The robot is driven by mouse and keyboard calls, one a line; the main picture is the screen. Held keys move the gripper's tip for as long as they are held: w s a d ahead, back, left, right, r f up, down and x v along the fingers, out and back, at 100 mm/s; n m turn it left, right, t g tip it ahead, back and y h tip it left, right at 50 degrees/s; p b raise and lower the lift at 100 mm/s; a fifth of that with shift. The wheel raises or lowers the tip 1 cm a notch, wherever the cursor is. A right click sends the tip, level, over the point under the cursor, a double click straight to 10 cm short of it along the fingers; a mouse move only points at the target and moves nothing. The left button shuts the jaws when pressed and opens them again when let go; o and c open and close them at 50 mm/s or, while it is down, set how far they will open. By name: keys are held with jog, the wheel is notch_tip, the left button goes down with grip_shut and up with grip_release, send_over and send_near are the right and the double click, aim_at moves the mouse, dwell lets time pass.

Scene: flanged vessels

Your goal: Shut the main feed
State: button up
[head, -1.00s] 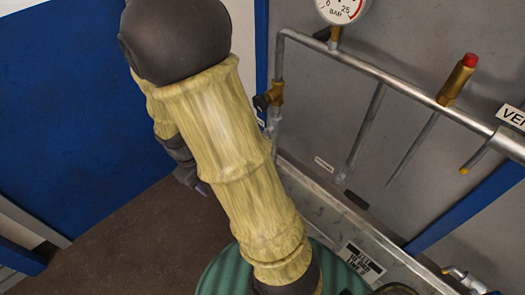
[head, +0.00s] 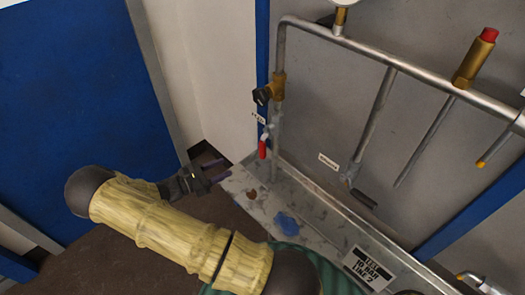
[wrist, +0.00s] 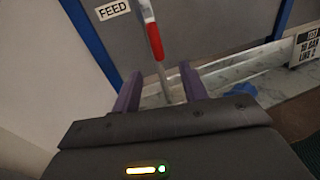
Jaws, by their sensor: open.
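A red-handled lever (head: 262,147) hangs downward beside the vertical pipe at the left end of the pipework. In the wrist view its red grip (wrist: 155,40) and pale metal shank lie ahead of my gripper, roughly in line with the gap between the fingers.
A brass valve with a black knob (head: 264,95) sits above the lever on the same pipe. A grey valve with a dark handle (head: 365,198) is to the right. A red-capped brass fitting (head: 476,60) is farther right. A blue patch (head: 287,222) lies on the pale ledge.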

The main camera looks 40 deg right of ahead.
aim_at(260, 149)
jog(key=shift+w, duration=0.3)
jog(key=shift+f, duration=0.1)
jog(key=d+p, duration=0.1)
jog(key=d, duration=0.4)
jog(key=s+d+p, duration=0.1)
jog(key=d+p, duration=0.1)
jog(key=d, duration=0.3)
jog(key=s+d+p, duration=0.1)
jog(key=d+p, duration=0.1)
jog(key=d, duration=0.4)
jog(key=shift+d, duration=0.65)
grip_shut()
